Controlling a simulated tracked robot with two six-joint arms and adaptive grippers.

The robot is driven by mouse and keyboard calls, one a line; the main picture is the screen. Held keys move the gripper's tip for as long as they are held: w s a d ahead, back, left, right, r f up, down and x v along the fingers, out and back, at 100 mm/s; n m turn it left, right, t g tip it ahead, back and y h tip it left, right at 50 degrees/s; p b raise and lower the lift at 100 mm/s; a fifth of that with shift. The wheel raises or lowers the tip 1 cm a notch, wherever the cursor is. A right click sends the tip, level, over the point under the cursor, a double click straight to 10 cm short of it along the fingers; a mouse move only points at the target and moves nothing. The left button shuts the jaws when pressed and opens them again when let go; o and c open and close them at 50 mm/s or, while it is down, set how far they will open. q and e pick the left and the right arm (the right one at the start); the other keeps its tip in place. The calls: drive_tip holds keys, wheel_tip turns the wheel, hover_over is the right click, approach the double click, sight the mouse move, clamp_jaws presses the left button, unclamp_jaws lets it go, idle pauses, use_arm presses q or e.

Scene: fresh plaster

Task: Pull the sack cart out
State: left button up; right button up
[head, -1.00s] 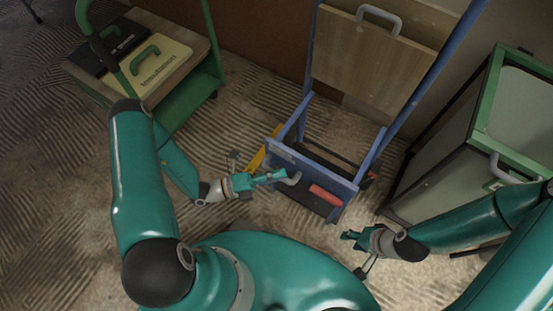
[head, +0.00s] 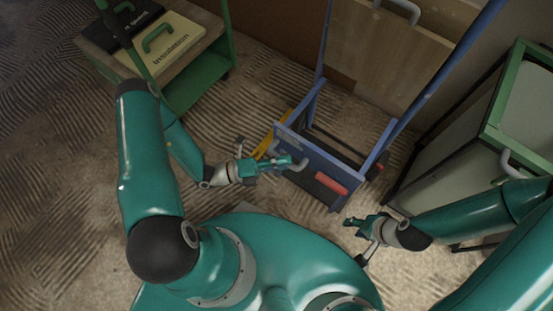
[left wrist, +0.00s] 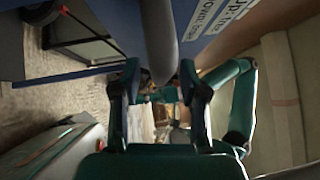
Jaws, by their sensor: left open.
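A grey handle (head: 300,164) and a red grip (head: 331,183) are on that panel. My left gripper (head: 286,162) is at the grey handle. In the left wrist view the open fingers of my left gripper (left wrist: 160,80) stand either side of the handle's grey bar (left wrist: 159,40); contact cannot be told. My right gripper (head: 352,221) is in front of the cart's right side, apart from it; its finger opening is too small to judge.
A green trolley (head: 200,80) carrying cases stands at the upper left. A green-framed cabinet (head: 440,160) stands close on the cart's right. A brown wall (head: 275,35) is behind. Ridged floor (head: 70,190) is open at the left.

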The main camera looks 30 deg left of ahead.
use_arm(q)
drive_tip(key=shift+a, duration=0.15)
drive_tip(key=v, duration=1.1)
drive_tip(key=shift+s+a, duration=0.25)
drive_tip(key=shift+s, duration=0.05)
drive_tip(key=shift+f, duration=0.15)
